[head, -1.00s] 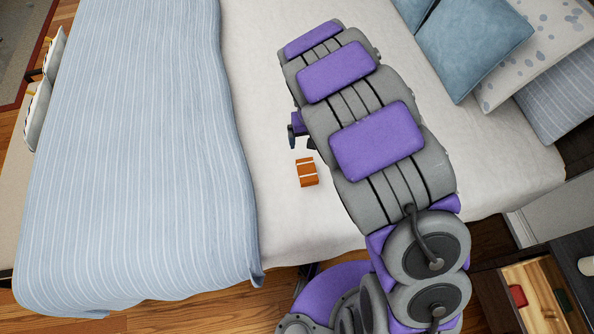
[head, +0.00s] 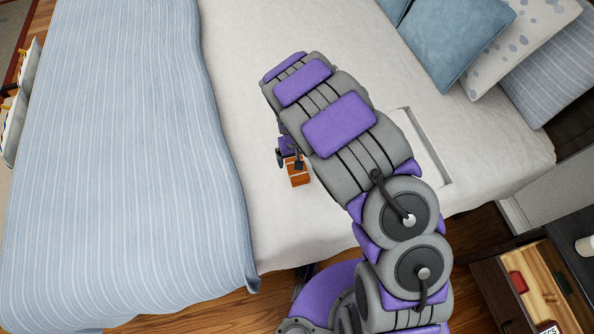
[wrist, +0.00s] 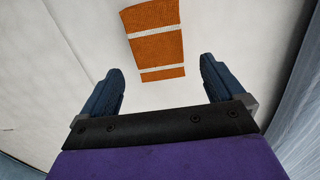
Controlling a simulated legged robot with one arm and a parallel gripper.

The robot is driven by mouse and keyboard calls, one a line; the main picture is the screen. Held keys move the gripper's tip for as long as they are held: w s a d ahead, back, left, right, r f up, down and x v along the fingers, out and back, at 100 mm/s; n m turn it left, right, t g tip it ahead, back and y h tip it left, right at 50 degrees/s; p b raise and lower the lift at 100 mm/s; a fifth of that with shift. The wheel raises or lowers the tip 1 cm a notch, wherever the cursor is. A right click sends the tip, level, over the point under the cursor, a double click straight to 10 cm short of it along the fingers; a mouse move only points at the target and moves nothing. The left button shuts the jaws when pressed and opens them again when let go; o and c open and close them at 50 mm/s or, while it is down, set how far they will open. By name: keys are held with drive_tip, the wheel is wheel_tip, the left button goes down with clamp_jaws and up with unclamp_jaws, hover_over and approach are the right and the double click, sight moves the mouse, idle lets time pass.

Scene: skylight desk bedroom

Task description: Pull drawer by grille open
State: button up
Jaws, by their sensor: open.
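A wooden drawer (head: 543,272) stands pulled out of a dark cabinet (head: 490,283) at the lower right of the head view, with a red item (head: 518,283) and other small things inside. I cannot make out a grille. My gripper (head: 291,158) is far to the left of the drawer, over the bed. In the wrist view my gripper (wrist: 162,70) is open, its two dark fingers apart with nothing between them. In the wrist view this orange block (wrist: 156,45) is beyond the fingertips.
The bed (head: 250,60) fills the middle, with a striped blue blanket (head: 120,150) at left and pillows (head: 460,40) at upper right. A white tray (head: 443,178) on the bed is partly hidden by my arm. Wooden floor (head: 190,310) shows along the near edge.

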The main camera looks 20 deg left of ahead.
wheel_tip(320, 180, down, 5)
drive_tip(key=shift+r+b, duration=0.15)
drive_tip(key=shift+b, duration=0.6)
drive_tip(key=shift+c, duration=0.2)
drive_tip(key=c, duration=1.1)
drive_tip(key=shift+r, duration=0.1)
drive_tip(key=shift+w+r+p, duration=0.1)
drive_tip(key=shift+r+p, duration=0.2)
drive_tip(key=shift+r, duration=0.25)
wheel_tip(320, 180, up, 2)
drive_tip(key=shift+r+p, duration=0.2)
drive_tip(key=shift+p, duration=0.3)
drive_tip(key=s+d, duration=0.2)
drive_tip(key=s, duration=0.3)
drive_tip(key=s+d+r+p, duration=0.1)
drive_tip(key=s+d, duration=0.1)
drive_tip(key=s, duration=0.2)
drive_tip(key=s+d+p, duration=0.1)
drive_tip(key=s+d, duration=0.1)
drive_tip(key=s, duration=0.3)
drive_tip(key=shift+s+d+r, duration=0.2)
drive_tip(key=shift+s+d, duration=0.1)
drive_tip(key=shift+d, duration=0.05)
